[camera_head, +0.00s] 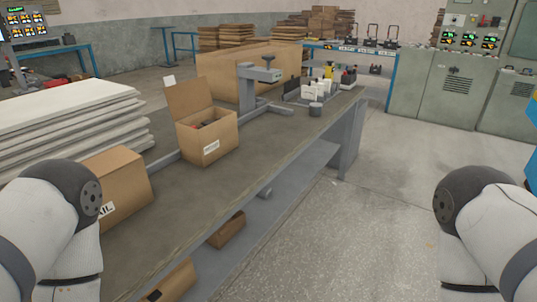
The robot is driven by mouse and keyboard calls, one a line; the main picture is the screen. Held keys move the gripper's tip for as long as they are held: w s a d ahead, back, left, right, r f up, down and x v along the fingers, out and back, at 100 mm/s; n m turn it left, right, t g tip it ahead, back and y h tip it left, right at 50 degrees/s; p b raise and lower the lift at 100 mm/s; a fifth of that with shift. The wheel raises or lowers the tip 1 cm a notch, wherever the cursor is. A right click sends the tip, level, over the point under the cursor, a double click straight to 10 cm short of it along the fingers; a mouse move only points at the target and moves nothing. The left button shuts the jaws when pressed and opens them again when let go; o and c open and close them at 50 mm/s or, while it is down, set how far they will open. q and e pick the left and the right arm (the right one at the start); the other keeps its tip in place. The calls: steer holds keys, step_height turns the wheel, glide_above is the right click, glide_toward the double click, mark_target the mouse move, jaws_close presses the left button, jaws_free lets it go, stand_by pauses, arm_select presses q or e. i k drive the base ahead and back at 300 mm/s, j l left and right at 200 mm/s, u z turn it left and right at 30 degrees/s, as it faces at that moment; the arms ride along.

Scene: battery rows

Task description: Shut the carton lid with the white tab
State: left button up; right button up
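An open brown carton (215,147) stands on the workbench, with a white label on its front and dark and reddish items inside. Its lid (189,97) stands up at the back left, tilted away from the opening. A white tab (169,80) sticks up from the lid's top left corner. My arms come in at the lower left and lower right. No gripper fingers show, and both arms are well apart from the carton.
The workbench (225,190) runs from lower left to the back. A closed carton (118,185) stands near my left arm, beside stacked white sheets (65,125). A grey clamp stand (247,90) is behind the open carton. The floor (350,240) at right is clear.

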mark_target(183, 99)
steer(key=i+l+u, duration=0.3)
steer(key=i+u, duration=0.15)
steer(key=i+l+u, duration=0.95)
steer(key=k+l, duration=0.1)
